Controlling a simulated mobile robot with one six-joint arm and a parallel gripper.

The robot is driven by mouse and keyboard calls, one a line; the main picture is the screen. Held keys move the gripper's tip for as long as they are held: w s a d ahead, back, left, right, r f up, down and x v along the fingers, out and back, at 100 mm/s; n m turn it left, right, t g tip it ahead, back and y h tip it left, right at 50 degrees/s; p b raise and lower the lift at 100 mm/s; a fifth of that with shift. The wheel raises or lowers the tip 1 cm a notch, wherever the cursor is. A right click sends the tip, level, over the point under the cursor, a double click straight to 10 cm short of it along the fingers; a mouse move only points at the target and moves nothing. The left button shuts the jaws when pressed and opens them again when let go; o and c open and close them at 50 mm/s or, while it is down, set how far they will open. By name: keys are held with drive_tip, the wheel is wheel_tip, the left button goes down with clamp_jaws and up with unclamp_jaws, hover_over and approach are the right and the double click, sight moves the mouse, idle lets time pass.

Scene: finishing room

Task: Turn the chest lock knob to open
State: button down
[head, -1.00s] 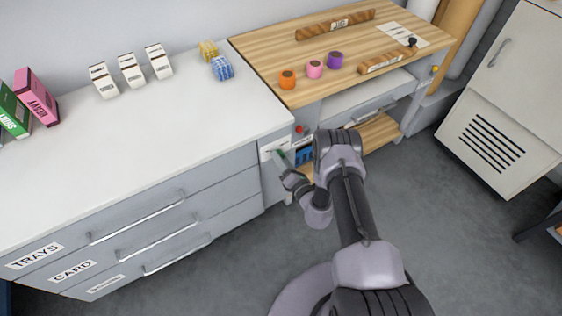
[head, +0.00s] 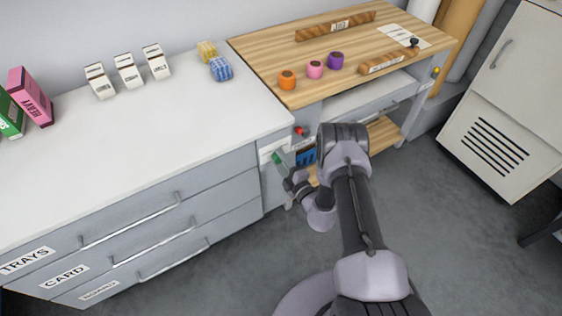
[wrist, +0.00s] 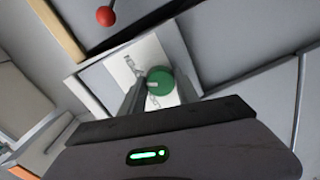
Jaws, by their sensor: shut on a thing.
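The green lock knob (wrist: 160,82) sits on a white plate (wrist: 176,64) with small lettering I cannot read. In the head view the knob (head: 277,158) shows at the right end of the grey drawer chest (head: 235,165), just below the white top. My gripper (wrist: 146,92) is shut on the knob, and its dark fingers hide part of the knob and plate. In the head view my gripper (head: 284,167) reaches in from the right, partly hidden by my own arm.
A red ball-shaped knob (wrist: 105,16) is close by, also seen in the head view (head: 299,131). The wooden-topped bench (head: 270,58) to the right carries orange, pink and purple pots. The chest's drawer handles (head: 150,244) stick out. Grey floor is open on the right.

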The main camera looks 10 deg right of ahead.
drive_tip(key=shift+f+m, duration=0.1)
drive_tip(key=shift+m, duration=1.1)
drive_tip(key=c, duration=0.9)
unclamp_jaws()
drive_tip(key=p+v, duration=0.6)
drive_tip(key=v, duration=1.1)
drive_tip(key=shift+s, duration=0.25)
drive_tip(key=shift+d, duration=0.1)
